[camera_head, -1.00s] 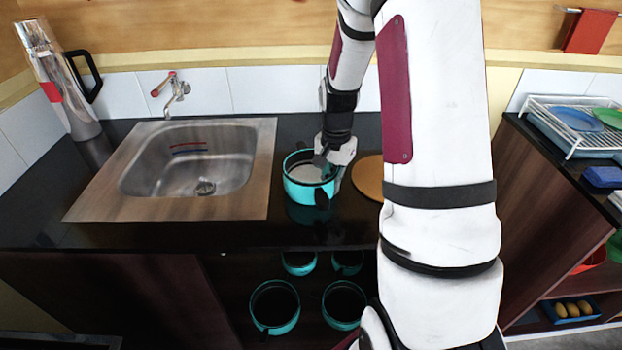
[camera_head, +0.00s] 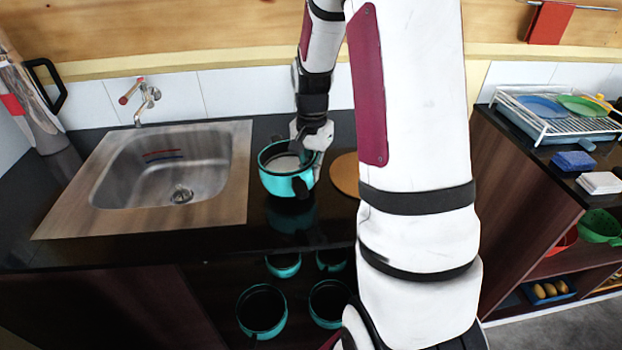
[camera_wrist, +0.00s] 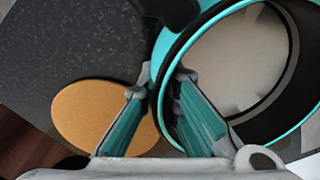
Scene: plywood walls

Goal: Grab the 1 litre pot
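A turquoise pot (camera_head: 287,183) with black handles hangs a little above the dark counter, right of the sink, with a gap between it and its reflection. My gripper (camera_head: 309,150) is at the far right part of its rim. In the wrist view, one finger is inside the pot (camera_wrist: 210,22) and one outside, with the wall between the fingertips of my gripper (camera_wrist: 160,86). The gripper is shut on this wall. The pot looks nearly level and empty. I see no size mark, so I cannot tell its volume.
Several turquoise pots (camera_head: 262,312) stand in the dark space below the counter. A round tan board (camera_head: 345,174) lies right of the held pot. The sink (camera_head: 160,170) is left, with a tap (camera_head: 146,98) behind. A dish rack (camera_head: 560,125) stands on the right-hand unit.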

